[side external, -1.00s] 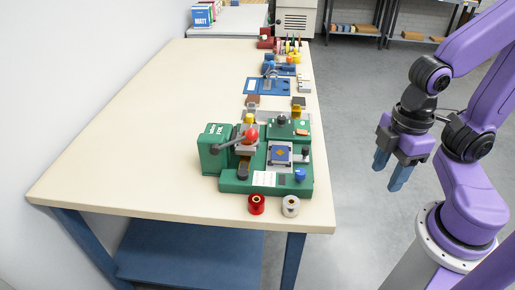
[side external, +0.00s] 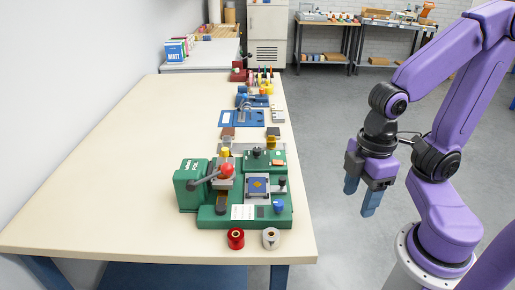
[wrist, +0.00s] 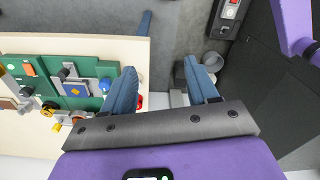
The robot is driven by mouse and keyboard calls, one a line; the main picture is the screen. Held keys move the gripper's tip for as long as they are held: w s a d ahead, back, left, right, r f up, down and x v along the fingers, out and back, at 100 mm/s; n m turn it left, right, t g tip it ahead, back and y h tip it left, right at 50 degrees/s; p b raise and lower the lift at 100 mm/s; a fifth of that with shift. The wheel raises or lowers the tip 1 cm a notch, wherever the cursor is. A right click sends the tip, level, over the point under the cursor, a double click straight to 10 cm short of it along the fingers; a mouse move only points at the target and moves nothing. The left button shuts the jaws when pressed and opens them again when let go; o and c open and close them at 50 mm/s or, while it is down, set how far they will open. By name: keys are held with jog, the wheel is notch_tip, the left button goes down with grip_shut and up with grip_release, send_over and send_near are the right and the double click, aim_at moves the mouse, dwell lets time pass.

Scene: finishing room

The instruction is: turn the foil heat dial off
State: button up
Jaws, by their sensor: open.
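A green foil machine (side external: 210,216) stands near the front right edge of the table. It has a lever with a red ball (side external: 227,170), a black knob (side external: 256,151) on its rear box, and a blue knob (side external: 279,206) at its front right corner. The blue knob also shows in the wrist view (wrist: 104,84). I cannot tell which knob is the heat dial, or read its setting. My gripper (side external: 361,198) is open and empty, off the table to the right of the machine, fingers pointing down. In the wrist view its fingers (wrist: 165,88) are wide apart, with floor between them.
A red roll (side external: 236,239) and a white roll (side external: 271,238) stand in front of the machine. A blue device (side external: 242,118) and other tools line the table's right edge behind it. The table's left side (side external: 110,170) is clear. Open floor lies between table and arm.

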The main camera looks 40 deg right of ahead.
jog(key=w+a+r+m+g, duration=0.1)
jog(key=w+a+r+m, duration=0.1)
jog(key=w+m, duration=0.35)
jog(key=w+a+r+m, duration=0.1)
jog(key=w+a+m, duration=0.15)
jog(key=w, duration=0.55)
jog(key=m+y, duration=0.3)
jog(key=m, duration=1.3)
send_over(257, 149)
jog(key=s+a, duration=0.4)
jog(key=a, duration=0.2)
jog(key=w+d+f+m+y, duration=0.1)
jog(key=w+d+m, duration=0.15)
jog(key=d, duration=0.45)
jog(key=w+d+f+m, duration=0.2)
jog(key=d+m, duration=0.2)
jog(key=d, duration=0.2)
jog(key=shift+n+t, duration=0.25)
jog(key=shift+t, duration=0.15)
jog(key=x, duration=1.7)
jog(key=shift+s, duration=0.2)
jog(key=shift+r, duration=0.1)
jog(key=c, duration=1)
